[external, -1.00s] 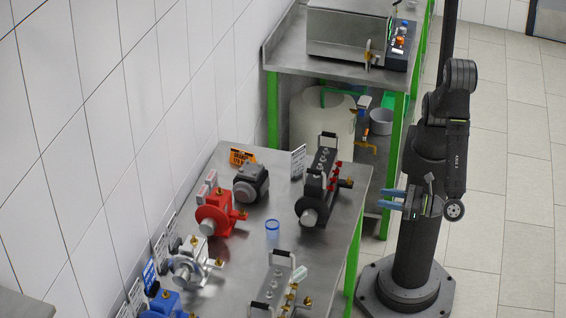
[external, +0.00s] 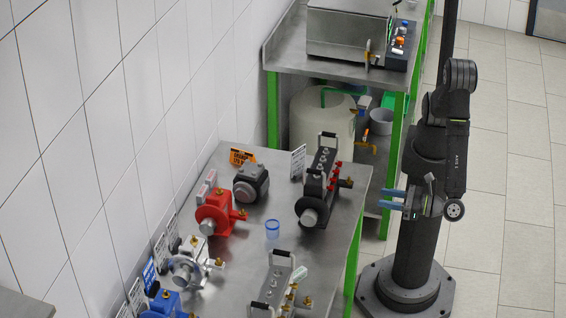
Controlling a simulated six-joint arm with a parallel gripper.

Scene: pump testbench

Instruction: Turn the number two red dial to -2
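A black manifold block (external: 322,186) with a carry handle stands on the steel bench. A row of small red dials (external: 335,173) runs along its right side. Their numbers and settings are too small to read, so I cannot tell which is number two. My gripper (external: 385,198) hangs to the right of the bench edge, its two blue fingers pointing left toward the manifold. The fingers are apart with nothing between them. The gripper is clear of the manifold and touches nothing.
A red pump (external: 214,214), a dark grey pump (external: 252,184), a clear blue cup (external: 272,229) and a silver manifold (external: 278,285) stand on the steel bench (external: 325,250). A second bench (external: 290,62) is behind. Open floor lies to the right.

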